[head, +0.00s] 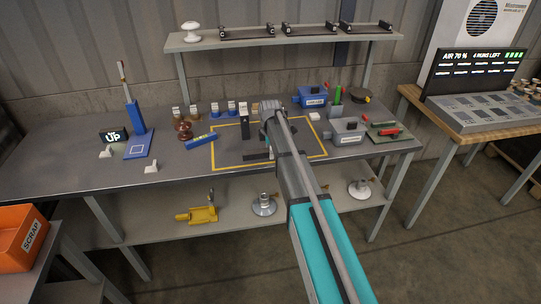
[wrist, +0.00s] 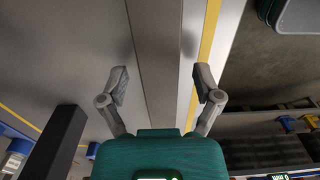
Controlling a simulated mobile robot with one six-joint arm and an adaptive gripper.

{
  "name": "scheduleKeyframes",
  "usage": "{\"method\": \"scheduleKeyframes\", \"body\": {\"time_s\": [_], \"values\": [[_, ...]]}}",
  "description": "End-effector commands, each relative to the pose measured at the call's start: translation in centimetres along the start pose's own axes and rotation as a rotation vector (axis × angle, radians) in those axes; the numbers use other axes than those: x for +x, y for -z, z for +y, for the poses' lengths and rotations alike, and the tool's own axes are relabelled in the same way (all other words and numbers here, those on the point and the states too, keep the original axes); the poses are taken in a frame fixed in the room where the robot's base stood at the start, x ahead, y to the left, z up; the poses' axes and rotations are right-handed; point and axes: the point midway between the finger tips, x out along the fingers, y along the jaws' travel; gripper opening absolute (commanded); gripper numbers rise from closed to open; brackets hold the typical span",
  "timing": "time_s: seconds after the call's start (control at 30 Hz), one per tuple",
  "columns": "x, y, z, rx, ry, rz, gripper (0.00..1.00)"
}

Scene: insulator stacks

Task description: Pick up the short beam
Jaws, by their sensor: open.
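A dark grey beam (head: 257,156) lies flat near the front line of the yellow taped rectangle on the bench; my arm hides its right part. In the wrist view a long flat beam (wrist: 156,50) runs up between my fingers and out at the top edge. My gripper (wrist: 161,75) is open and empty, with one finger to each side of this beam. I cannot tell the gap in height. A dark upright block (head: 245,128) stands inside the rectangle; in the wrist view a dark block (wrist: 55,145) shows at lower left. My arm mostly hides the gripper in the head view.
Blue and grey boxes (head: 312,97) (head: 347,131) stand at the right of the bench. A blue press-like stand (head: 136,130) and small parts are at left.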

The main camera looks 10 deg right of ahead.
Motion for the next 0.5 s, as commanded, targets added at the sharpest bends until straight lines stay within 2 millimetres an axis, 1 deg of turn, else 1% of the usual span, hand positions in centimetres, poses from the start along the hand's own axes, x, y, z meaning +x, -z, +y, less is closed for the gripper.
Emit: {"method": "scheduleKeyframes", "body": {"time_s": [0.47,0.5], "values": [[-0.04,0.03,0.0,0.0,0.0,0.0,0.83],[-0.04,0.03,0.0,0.0,0.0,0.0,0.79]]}}
